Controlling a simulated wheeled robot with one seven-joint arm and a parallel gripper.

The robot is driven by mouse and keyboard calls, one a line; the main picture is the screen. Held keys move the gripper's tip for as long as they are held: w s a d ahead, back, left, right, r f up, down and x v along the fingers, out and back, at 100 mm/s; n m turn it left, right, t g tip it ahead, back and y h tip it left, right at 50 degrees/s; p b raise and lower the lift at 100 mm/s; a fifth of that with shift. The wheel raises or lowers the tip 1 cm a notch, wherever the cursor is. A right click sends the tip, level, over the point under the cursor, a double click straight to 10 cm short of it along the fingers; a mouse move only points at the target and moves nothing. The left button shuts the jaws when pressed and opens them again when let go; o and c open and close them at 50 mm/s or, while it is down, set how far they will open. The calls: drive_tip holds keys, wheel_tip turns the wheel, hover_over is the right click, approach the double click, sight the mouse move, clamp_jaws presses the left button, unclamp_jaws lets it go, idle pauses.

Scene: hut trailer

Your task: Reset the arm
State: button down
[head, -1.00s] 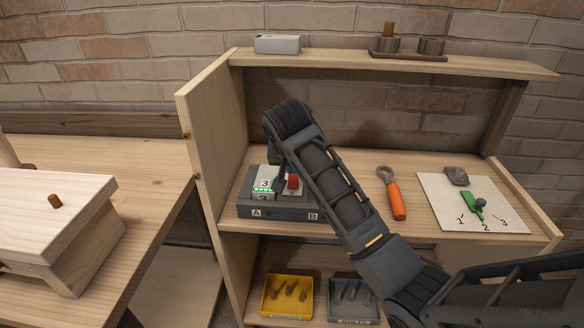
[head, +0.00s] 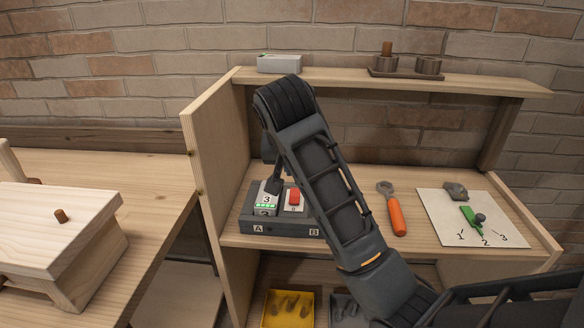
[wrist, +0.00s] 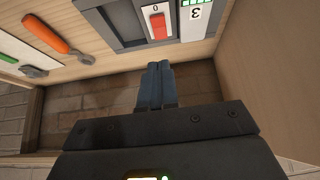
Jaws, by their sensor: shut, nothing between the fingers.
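My arm reaches up from the lower right of the head view and bends down at its top end. My gripper (head: 273,186) is partly hidden behind the arm, in front of or above a grey panel box (head: 254,227) marked A and B; the exact gap cannot be told. In the wrist view the two blue-grey fingers (wrist: 155,84) are together and empty. They point toward the panel, which has a red rocker switch (wrist: 158,25) and a white module (wrist: 195,14) marked 3. The same switch (head: 294,197) and module (head: 266,200), with lit green bars, show in the head view.
On the same shelf lie an orange-handled tool (head: 397,216) and a white board (head: 446,230) with a green lever (head: 469,216). A top shelf (head: 350,78) and a left side panel (head: 215,165) enclose the space. A yellow tray (head: 272,312) is below.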

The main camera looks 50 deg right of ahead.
idle(0.4)
drive_tip(key=s+a+f+n+t+y, duration=0.1)
drive_tip(key=s+a+f+n+t, duration=0.15)
drive_tip(key=a+f, duration=0.4)
drive_tip(key=s+a+f+n+t+y, duration=0.2)
drive_tip(key=s+a+f, duration=0.2)
drive_tip(key=a+f, duration=0.3)
drive_tip(key=s+a+f+n+t, duration=0.1)
drive_tip(key=s+a+f, duration=0.15)
drive_tip(key=s, duration=0.35)
drive_tip(key=s+a+f+n+t, duration=0.1)
drive_tip(key=s+a+t, duration=0.15)
drive_tip(key=s, duration=0.35)
drive_tip(key=s+r+n+t+y, duration=0.1)
drive_tip(key=s+r+n, duration=0.1)
drive_tip(key=s+r, duration=0.3)
drive_tip(key=s+r+n+t+y, duration=0.1)
drive_tip(key=s+r, duration=0.4)
drive_tip(key=s, duration=0.9)
drive_tip(key=shift+s+a+r+n+t, duration=0.15)
drive_tip(key=shift+a+r+n+t, duration=0.15)
drive_tip(key=shift+n+t, duration=0.2)
